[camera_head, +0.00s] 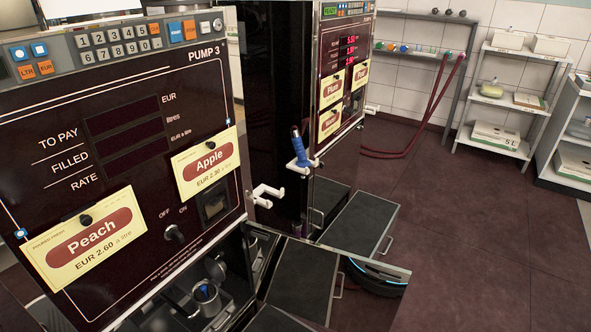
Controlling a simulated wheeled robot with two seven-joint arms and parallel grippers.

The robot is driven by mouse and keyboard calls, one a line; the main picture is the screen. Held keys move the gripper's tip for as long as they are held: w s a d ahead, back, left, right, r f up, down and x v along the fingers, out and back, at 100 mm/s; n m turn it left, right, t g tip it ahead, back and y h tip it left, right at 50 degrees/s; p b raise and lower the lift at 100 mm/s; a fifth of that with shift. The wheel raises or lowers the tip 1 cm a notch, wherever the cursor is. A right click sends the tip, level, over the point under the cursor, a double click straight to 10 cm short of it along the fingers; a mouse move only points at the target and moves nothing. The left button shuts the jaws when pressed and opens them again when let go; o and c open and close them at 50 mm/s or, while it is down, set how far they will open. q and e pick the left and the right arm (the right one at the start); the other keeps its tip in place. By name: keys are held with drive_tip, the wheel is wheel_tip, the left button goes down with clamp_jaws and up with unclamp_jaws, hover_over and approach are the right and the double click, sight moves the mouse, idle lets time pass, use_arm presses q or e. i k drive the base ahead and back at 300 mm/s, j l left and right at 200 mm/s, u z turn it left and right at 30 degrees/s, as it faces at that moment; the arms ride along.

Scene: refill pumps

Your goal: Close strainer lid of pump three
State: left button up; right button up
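Pump three (120,160) fills the left of the view, with "PUMP 3" printed on its dark front. Below the front panel, its lower compartment shows metal parts. A round metal cup (206,303) with a blue piece inside sits there and looks like the strainer. A small grey rounded part (215,268) stands just above and behind it and may be the lid, raised; its exact pose is too small to tell. The lower edge of the front panel hides part of the compartment. Neither of my grippers is in view.
Grey flat panels (303,280) jut out low beside pump three. A second pump (340,75) stands behind, with a blue-handled nozzle (299,148) and white hooks (268,195) between. Shelves (510,95) line the back right. The brown floor (480,230) at right is clear.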

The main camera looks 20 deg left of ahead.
sight(216, 267)
drive_tip(key=u, duration=1.1)
